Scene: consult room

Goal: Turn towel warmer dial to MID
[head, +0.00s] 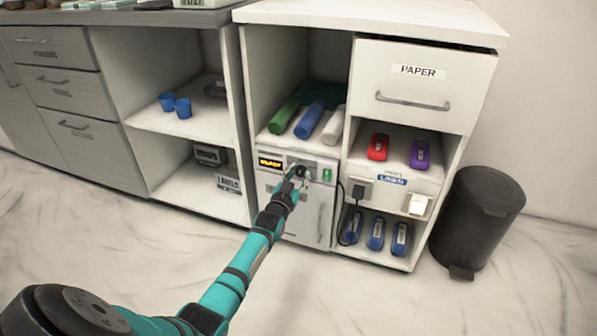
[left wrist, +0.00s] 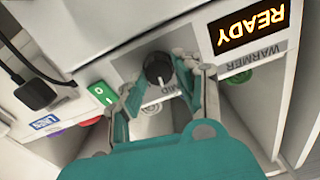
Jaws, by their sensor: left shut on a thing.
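The towel warmer (head: 309,217) is a white box in the lower middle bay of the white cabinet. Its lit display (head: 270,163) reads READY, clearer in the left wrist view (left wrist: 248,27). The black dial (left wrist: 158,68) sits on the front panel between the display and a green switch (left wrist: 102,93). A white pointer line on the dial points toward the printed MID label. My left gripper (head: 298,175) is at the panel, its fingers (left wrist: 165,84) on both sides of the dial and shut on it. In the head view the gripper mostly hides the dial. My right gripper is not in view.
A black plug (head: 358,192) and cord hang just right of the warmer. Rolled towels (head: 309,120) lie on the shelf above it. A dark bin (head: 478,222) stands at the right. The floor in front of the cabinet is clear.

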